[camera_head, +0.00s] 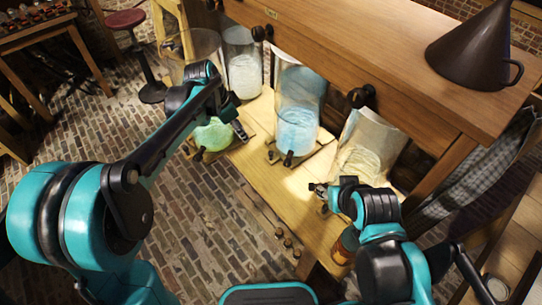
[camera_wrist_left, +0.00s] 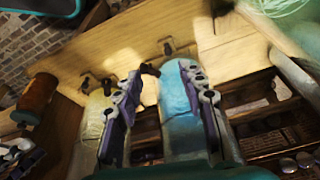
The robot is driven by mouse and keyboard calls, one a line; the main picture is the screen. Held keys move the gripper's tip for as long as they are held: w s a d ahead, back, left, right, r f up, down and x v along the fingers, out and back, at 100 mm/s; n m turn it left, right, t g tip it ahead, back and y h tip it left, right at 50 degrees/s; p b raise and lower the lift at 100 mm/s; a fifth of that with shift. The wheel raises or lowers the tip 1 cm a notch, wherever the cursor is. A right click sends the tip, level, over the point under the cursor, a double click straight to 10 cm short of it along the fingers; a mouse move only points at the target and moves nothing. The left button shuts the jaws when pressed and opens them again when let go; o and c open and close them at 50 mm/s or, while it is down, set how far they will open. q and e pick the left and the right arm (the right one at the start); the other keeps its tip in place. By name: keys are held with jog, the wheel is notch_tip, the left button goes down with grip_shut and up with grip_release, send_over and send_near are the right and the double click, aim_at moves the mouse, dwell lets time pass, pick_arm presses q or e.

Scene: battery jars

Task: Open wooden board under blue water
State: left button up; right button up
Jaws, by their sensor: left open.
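The blue water stands in a clear glass jar (camera_head: 298,112) on the low wooden bench, between the other jars. A wooden board (camera_head: 318,150) lies under it, with a dark knob (camera_head: 288,158) at its front edge. My left gripper (camera_head: 240,131) is open and empty, left of the blue jar and beside the green one. In the left wrist view, the blue jar (camera_wrist_left: 181,95) shows beyond and between the spread fingers of the left gripper (camera_wrist_left: 165,72). My right gripper (camera_head: 319,188) is over the bench, right of and nearer than the board; its jaw opening is unclear.
A green jar (camera_head: 213,134), a white jar (camera_head: 243,75) and a pale yellow jar (camera_head: 358,158) stand around the blue one. A wooden shelf (camera_head: 400,60) with a dark funnel (camera_head: 474,50) overhangs behind.

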aim_at(270, 152)
pick_arm(q)
jog(key=w+d+f+m+g+b, duration=0.1)
jog(key=w+d+f+m+b, duration=0.1)
jog(key=f, duration=0.5)
jog(key=w+d+f+m+b, duration=0.1)
jog(key=w+d+f+m, duration=0.1)
jog(key=f, duration=0.6)
jog(key=w+d+f+m+g+h+b, duration=0.1)
jog(key=w+d+f+m+b, duration=0.1)
jog(key=d+f, duration=0.4)
jog(key=shift+w+f+m+g+b, duration=0.3)
jog(key=shift+w+f+m, duration=0.2)
jog(key=shift+w+f, duration=0.2)
jog(key=shift+r, duration=0.1)
grip_shut()
